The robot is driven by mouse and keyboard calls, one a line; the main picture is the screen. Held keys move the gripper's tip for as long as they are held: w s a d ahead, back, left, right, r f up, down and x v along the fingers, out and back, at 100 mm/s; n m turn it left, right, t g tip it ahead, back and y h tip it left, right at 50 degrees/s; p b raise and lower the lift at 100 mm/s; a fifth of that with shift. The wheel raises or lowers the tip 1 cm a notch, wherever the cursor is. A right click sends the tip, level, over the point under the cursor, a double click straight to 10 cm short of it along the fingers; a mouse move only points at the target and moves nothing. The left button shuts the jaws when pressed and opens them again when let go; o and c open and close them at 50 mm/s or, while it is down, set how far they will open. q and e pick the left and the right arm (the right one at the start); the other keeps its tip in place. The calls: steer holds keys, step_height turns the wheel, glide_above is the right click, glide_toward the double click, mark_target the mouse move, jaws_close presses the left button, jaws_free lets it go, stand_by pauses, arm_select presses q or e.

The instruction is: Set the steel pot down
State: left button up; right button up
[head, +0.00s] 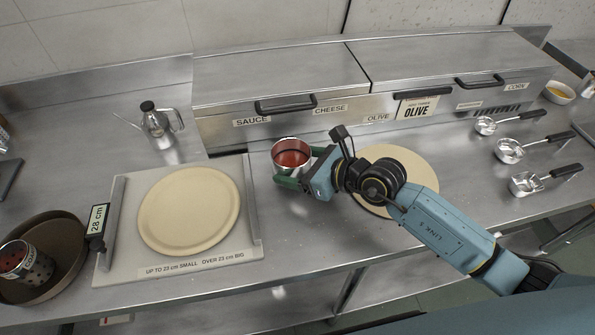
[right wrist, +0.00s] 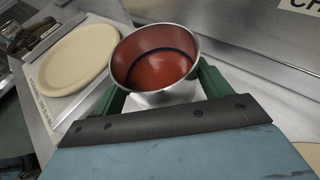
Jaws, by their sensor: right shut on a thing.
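The steel pot (head: 291,153) has red sauce inside and is near the middle of the head view, in front of the lidded steel bins. It also fills the upper middle of the right wrist view (right wrist: 155,62). My right gripper (head: 293,180) is shut on the pot, with its green fingers on either side of it. The pot looks close to upright. I cannot tell whether its base touches the counter. My left gripper is not in view.
A dough round (head: 189,210) lies on a measuring board (head: 112,262) to the left. Another round (head: 412,167) lies behind my right arm. A steel oil can (head: 157,128) stands at the back left. Measuring cups (head: 510,150) lie at right. The counter between board and pot is narrow.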

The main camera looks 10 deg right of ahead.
steer(key=shift+f, duration=1)
steer(key=shift+f, duration=0.2)
steer(key=o, duration=1.1)
steer(key=shift+r, duration=0.15)
steer(key=shift+s+d+r, duration=0.15)
steer(key=shift+s+d, duration=0.05)
steer(key=v, duration=1.1)
steer(key=shift+s+d+r+p, duration=0.15)
steer(key=shift+p, duration=0.15)
